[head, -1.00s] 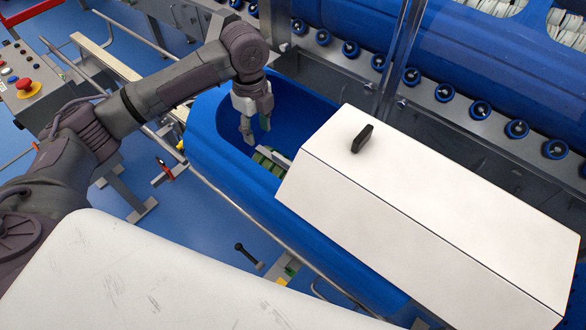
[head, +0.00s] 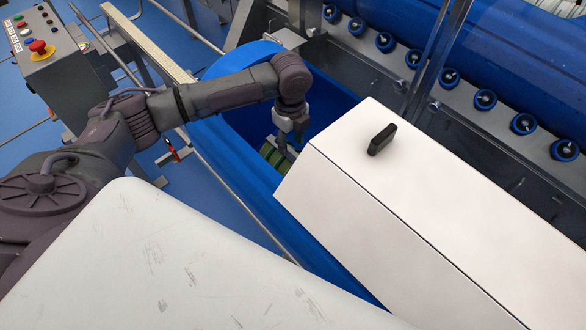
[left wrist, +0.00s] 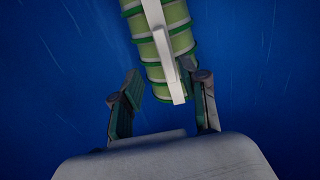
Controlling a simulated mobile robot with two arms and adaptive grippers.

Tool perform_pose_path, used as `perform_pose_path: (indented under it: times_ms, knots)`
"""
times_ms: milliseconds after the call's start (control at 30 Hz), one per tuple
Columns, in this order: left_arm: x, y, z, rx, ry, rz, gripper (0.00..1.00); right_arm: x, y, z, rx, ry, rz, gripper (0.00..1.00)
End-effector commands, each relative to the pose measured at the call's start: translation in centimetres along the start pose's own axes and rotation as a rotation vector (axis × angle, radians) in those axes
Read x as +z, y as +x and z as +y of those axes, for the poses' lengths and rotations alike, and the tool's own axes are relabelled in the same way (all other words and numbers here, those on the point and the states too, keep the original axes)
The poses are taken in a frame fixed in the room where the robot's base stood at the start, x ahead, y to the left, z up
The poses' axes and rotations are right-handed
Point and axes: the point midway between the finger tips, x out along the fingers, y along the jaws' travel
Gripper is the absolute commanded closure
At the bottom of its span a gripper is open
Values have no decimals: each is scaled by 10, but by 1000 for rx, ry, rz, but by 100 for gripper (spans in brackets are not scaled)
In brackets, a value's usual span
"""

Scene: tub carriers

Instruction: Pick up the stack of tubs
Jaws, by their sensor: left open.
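The stack of tubs (left wrist: 142,44) is green and cream banded, with a pale bar (left wrist: 160,45) along its upper side. In the left wrist view it runs from the top edge down to between my fingertips. In the head view only a small part of the stack (head: 272,154) shows inside the blue carrier (head: 225,128); the white cover and my arm hide the rest. My left gripper (left wrist: 167,88) is open, its fingers on either side of the near end of the bar. In the head view the left gripper (head: 285,140) reaches down into the carrier. My right gripper is out of view.
A white box-like cover (head: 430,200) with a black handle (head: 382,139) stands right beside the gripper. A roller rail (head: 450,77) runs behind the carrier. A control panel (head: 40,46) stands at the upper left.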

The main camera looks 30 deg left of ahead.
Motion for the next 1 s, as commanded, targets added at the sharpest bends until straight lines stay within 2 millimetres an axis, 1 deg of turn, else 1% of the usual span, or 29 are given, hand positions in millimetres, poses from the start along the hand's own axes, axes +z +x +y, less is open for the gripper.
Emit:
perform_pose_path:
  times_ms: [167,400,500,767,1000]
  knots:
    - [0,12,-1,2,1,0,56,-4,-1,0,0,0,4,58]
    - [0,47,-8,1,1,0,56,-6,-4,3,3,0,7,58]
    - [0,56,-7,0,1,0,56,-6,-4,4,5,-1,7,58]
    - [0,58,-7,-1,2,-1,56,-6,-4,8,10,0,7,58]
    - [1,58,-7,-1,1,-1,96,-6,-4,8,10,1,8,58]
